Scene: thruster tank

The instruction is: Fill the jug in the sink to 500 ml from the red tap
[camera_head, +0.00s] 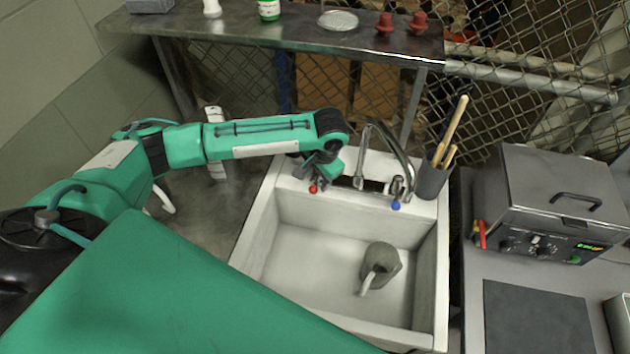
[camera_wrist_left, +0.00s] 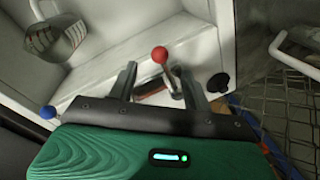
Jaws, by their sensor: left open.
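The grey jug (camera_head: 379,266) stands in the white sink (camera_head: 285,262), right of its middle, with its handle toward the front. It also shows at the upper left of the left wrist view (camera_wrist_left: 58,38). The red tap (camera_head: 313,188) is at the sink's back left; its red knob (camera_wrist_left: 159,54) on a metal lever shows in the left wrist view. My left gripper (camera_wrist_left: 158,85) is open, its two fingers on either side of the red tap's lever. I cannot tell whether they touch it. My right gripper is not in view.
The blue tap knob (camera_head: 396,205) and curved spout (camera_head: 386,135) are at the sink's back edge. A dark holder (camera_head: 432,180) with wooden-handled tools stands at the back right corner. A grey heated box (camera_head: 550,200) stands right of the sink. A metal shelf (camera_head: 270,35) runs behind.

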